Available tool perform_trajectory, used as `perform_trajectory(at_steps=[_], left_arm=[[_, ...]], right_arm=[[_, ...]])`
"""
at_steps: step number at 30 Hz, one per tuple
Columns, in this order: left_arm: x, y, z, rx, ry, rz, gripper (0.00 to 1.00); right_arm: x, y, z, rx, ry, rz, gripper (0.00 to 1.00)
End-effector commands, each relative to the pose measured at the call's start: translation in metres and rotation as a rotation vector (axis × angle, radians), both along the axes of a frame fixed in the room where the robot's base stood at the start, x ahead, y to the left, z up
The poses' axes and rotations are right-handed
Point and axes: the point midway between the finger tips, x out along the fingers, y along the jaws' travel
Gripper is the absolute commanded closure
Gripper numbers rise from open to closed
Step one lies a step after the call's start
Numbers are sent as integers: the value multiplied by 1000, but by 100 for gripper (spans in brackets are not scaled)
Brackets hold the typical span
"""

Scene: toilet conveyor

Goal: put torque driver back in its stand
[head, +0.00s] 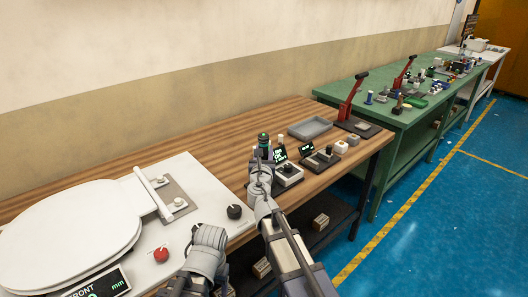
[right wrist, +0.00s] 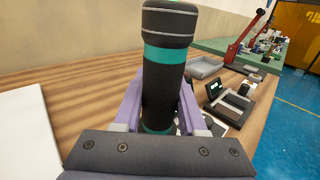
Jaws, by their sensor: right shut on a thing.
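The torque driver is a dark upright cylinder with teal bands (right wrist: 165,60) in the right wrist view. In the head view its black top with a green ring (head: 263,141) shows above my right gripper (head: 260,165). My right gripper is shut around the driver's body, over the wooden bench. The driver's lower end is hidden by the gripper. Just right of it is a small device with a dark base and lit display (head: 288,174). A second similar device (head: 320,160) stands farther right. I cannot tell which one is the stand. My left gripper's fingers do not show.
A white toilet seat (head: 70,240) on a white panel, with black and red knobs, covers the bench's left. A grey tray (head: 310,128), a small white block (head: 341,147) and a red-handled press (head: 352,105) are at the right. Bare wood (head: 215,140) lies behind.

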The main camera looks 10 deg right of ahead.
Motion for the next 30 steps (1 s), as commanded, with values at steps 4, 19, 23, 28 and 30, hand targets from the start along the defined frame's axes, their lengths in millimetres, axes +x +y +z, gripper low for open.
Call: perform_trajectory(at_steps=[4, 19, 23, 28, 30], left_arm=[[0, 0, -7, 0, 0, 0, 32], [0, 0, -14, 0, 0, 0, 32], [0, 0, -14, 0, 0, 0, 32], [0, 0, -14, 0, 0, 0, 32], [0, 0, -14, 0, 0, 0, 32]], right_arm=[[0, 0, -7, -1, 0, 0, 100], [0, 0, -14, -1, 0, 0, 100], [0, 0, -14, -1, 0, 0, 47], [0, 0, -14, 0, 0, 0, 28], [0, 0, -14, 0, 0, 0, 24]])
